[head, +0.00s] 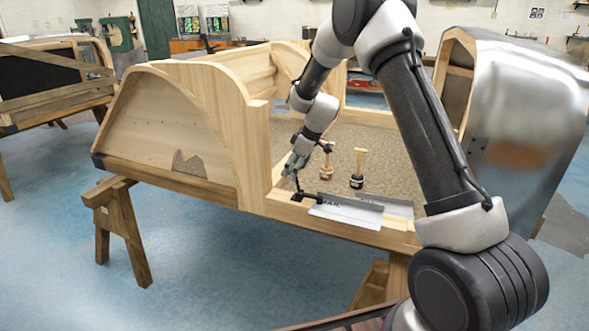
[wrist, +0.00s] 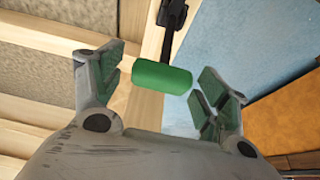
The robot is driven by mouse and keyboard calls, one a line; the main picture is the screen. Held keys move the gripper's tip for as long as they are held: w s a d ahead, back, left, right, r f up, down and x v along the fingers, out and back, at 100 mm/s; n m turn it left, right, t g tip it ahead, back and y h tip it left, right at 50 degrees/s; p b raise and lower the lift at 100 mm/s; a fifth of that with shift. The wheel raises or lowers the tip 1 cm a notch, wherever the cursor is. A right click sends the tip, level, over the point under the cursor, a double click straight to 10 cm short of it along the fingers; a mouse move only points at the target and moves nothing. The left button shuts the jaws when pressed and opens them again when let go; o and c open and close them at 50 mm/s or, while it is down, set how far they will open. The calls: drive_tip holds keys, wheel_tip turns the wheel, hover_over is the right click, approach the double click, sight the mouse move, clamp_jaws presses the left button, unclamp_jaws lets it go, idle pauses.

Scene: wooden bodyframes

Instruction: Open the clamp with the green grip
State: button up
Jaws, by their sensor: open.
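The clamp's green grip (wrist: 162,77) is a rounded cylinder on a black bar (wrist: 174,14) in the wrist view. It lies between the two green-padded fingers of my gripper (wrist: 158,88). The fingers are open, with a gap to the left of the grip and a smaller one to the right. In the head view the dark clamp (head: 304,197) sits on the front wooden sill of the bodyframe, and my gripper (head: 294,166) is just above it. The grip is hard to tell from the finger pads there.
The wooden bodyframe (head: 230,130) has a tall curved side left of the clamp. A metal label plate (head: 345,212) lies on the sill to the right. Two upright wooden-handled tools (head: 358,168) stand on the floor panel behind. A sawhorse (head: 122,232) supports the left.

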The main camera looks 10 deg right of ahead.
drive_tip(key=shift+c, duration=0.4)
drive_tip(key=c, duration=1.4)
